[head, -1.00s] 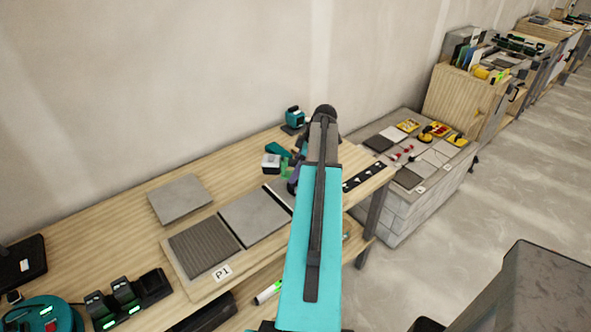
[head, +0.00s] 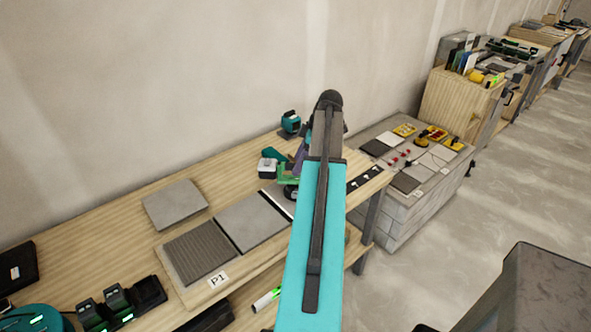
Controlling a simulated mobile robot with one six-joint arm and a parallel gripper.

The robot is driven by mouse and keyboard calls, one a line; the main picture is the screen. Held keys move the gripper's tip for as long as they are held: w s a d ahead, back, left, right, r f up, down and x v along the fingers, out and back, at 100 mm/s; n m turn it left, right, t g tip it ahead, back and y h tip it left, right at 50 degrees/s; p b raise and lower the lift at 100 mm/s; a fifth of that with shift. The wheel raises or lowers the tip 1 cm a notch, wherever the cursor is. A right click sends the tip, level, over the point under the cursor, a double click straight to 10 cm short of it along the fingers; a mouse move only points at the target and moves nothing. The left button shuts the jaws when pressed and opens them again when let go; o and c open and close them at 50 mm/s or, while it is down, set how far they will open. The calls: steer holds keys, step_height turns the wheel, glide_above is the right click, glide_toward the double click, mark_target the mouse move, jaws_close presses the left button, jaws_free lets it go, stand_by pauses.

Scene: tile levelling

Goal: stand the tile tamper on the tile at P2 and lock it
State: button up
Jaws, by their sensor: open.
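A teal tool with a white-and-black block (head: 268,168), which looks like the tile tamper, stands towards the bench's back. A smooth grey tile (head: 251,222) lies on the board beside the ribbed grey square (head: 200,252) labelled P1. No P2 label shows; my teal arm covers the board's right part. My gripper (head: 292,172) is partly hidden behind my arm; purple and green parts near the tool seem to belong to it. It is open; I cannot tell whether it touches the tool. A black round part (head: 291,192) shows below the green.
A loose grey tile (head: 175,204) lies at the back left. Chargers (head: 118,303) stand at the front left. A small teal device (head: 290,122) stands by the wall. A block-built stand (head: 408,212) with tiles and yellow items is to the right.

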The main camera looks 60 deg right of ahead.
steer(key=shift+b+v, duration=0.85)
steer(key=shift+v, duration=2.9)
